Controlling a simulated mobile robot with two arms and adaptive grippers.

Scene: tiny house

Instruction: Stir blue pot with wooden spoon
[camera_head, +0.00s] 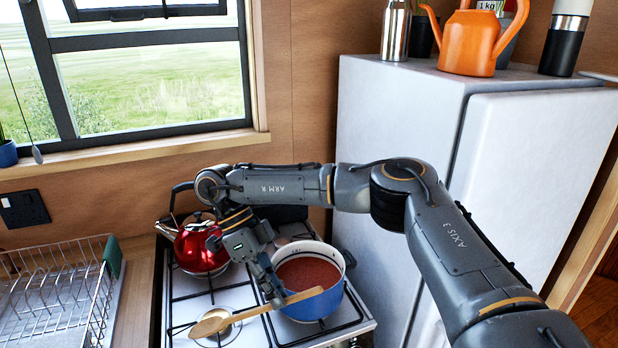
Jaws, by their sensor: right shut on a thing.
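The blue pot (312,305) stands on the right front part of the stove and holds a red sauce (308,272). My right gripper (275,298) is at the pot's left side, shut on the wooden spoon (211,326). The spoon lies nearly level in the grip. Its bowl points to the lower left, outside the pot, above the front left burner. Its handle end reaches right, in front of the pot's near rim in the picture; I cannot tell whether it touches the pot. My left gripper is not in view.
A red kettle (201,248) stands on the back left of the stove (190,286), close behind my right gripper. A wire dish rack (62,300) is at the left. A white fridge (395,140) rises to the right of the stove, with an orange watering can (468,42) on top.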

